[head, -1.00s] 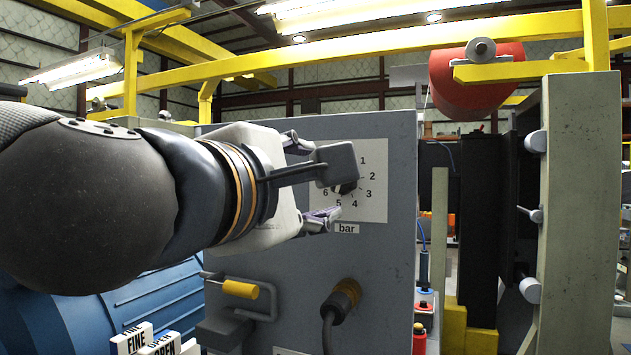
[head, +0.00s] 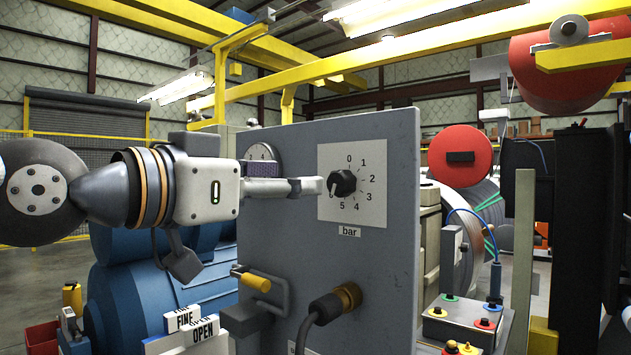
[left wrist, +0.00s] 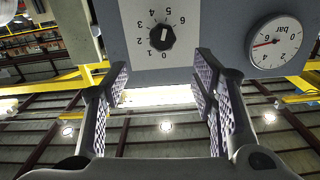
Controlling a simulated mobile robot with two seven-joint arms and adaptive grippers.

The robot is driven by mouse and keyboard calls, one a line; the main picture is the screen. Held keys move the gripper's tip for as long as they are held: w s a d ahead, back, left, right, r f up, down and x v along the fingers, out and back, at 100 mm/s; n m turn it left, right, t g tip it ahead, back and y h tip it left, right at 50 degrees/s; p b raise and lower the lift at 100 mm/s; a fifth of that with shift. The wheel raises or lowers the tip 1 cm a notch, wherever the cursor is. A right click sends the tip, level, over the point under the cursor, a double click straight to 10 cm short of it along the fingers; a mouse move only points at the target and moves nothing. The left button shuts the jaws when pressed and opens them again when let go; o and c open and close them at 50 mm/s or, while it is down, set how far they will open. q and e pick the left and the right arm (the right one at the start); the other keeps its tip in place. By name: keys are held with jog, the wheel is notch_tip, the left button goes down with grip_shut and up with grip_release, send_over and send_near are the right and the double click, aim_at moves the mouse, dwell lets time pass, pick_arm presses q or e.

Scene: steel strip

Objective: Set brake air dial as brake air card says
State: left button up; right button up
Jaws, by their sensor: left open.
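The brake air dial is a black knob (head: 343,183) on a white plate marked 0 to 6, with a "bar" label below, on a grey panel (head: 385,265). Its white mark seems to point lower left; the exact value is unclear. In the left wrist view the knob (left wrist: 162,37) appears upside down, beyond the fingers. My left gripper (head: 306,187) is left of the knob in the head view, a fingertip overlapping the plate's left edge. In the left wrist view the gripper (left wrist: 160,78) is open and empty. No brake air card is readable. My right gripper is out of view.
A round bar gauge (left wrist: 276,44) with a red needle sits beside the dial plate. Below are a yellow-gripped handle (head: 255,282) and a cable plug (head: 335,303). Cards reading "FINE" and "OPEN" (head: 203,332) stand lower left. A button box (head: 460,325) stands at right.

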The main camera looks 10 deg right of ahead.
aim_at(336, 181)
pick_arm(q)
jog(key=x, duration=1.2)
jog(key=shift+w+a, duration=0.15)
